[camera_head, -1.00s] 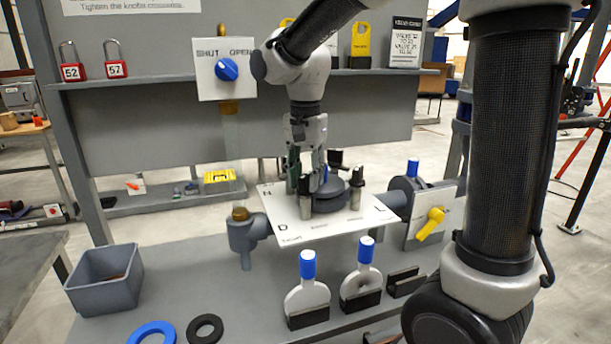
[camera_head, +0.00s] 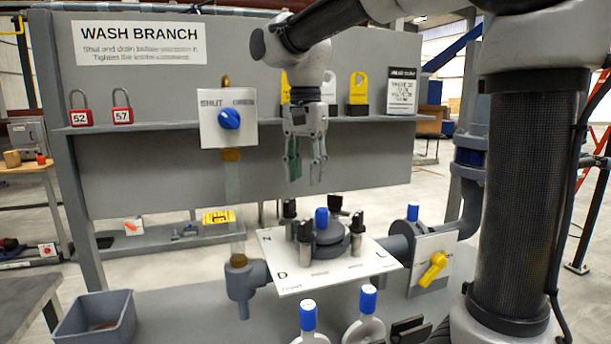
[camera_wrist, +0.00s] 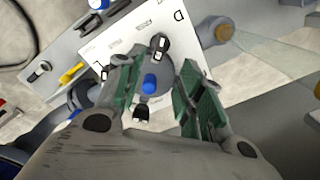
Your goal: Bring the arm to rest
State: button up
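My gripper (camera_head: 305,170) hangs pointing down in the head view, its green-padded fingers spread apart with nothing between them. It is above the filter housing, clear of it. The dark round housing lid (camera_head: 326,238) with a blue knob (camera_head: 321,218) sits on the white plate (camera_head: 290,285), with several dark-topped clamp knobs around it. In the wrist view the fingers (camera_wrist: 158,88) stand open, and the blue knob (camera_wrist: 150,84) shows between them, farther down.
The back panel holds a shut/open valve with a blue knob (camera_head: 229,119), a shelf with red padlocks (camera_head: 122,107) and yellow tags (camera_head: 358,92). A yellow handle (camera_head: 433,268) is at right. A grey bin (camera_head: 97,318) stands at lower left. Blue-handled paddles (camera_head: 308,316) stand in front.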

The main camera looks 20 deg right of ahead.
jog(key=f+n, duration=0.1)
jog(key=n, duration=0.1)
jog(key=f+n, duration=0.1)
jog(key=n, duration=0.1)
jog(key=f+n, duration=0.1)
jog(key=n, duration=0.1)
jog(key=shift+s+d+f+t, duration=0.25)
jog(key=shift+s+f+t, duration=0.05)
jog(key=shift+s+f, duration=0.05)
jog(key=s+d+f+n+t, duration=0.1)
jog(key=s+d+f+t, duration=0.1)
jog(key=s+d, duration=0.5)
jog(key=s+d+f+n+t, duration=0.1)
jog(key=s+d+f+n, duration=0.1)
jog(key=s+d, duration=0.5)
jog(key=s+f, duration=0.1)
jog(key=s, duration=0.3)
jog(key=shift+s+d+t, duration=0.2)
jog(key=shift+d+t, duration=0.05)
jog(key=shift+t, duration=0.15)
